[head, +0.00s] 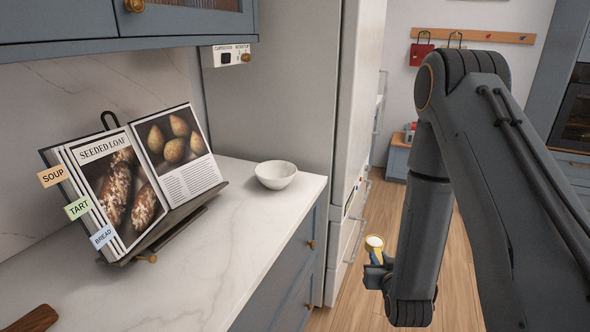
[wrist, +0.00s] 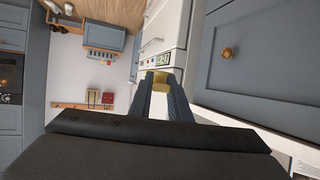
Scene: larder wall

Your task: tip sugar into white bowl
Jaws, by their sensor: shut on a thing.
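The white bowl (head: 276,175) stands upright on the marble counter near its right end, right of the cookbook, and looks empty inside. My gripper (head: 374,258) is out over the floor, right of the counter and apart from the bowl. It is shut on a small yellow container (head: 377,249) with a pale round top, probably the sugar. The container seems roughly upright. In the wrist view the container (wrist: 161,75) shows as a yellowish piece between the two finger ends (wrist: 163,84). I cannot see its contents clearly. The bowl is not in the wrist view.
An open cookbook on a stand (head: 140,180) with coloured tabs fills the counter's left. A wooden board (head: 32,319) lies at the front left. The fridge (head: 290,80) rises behind the bowl. Wall cabinets (head: 60,22) hang above. The counter's front stretch is clear.

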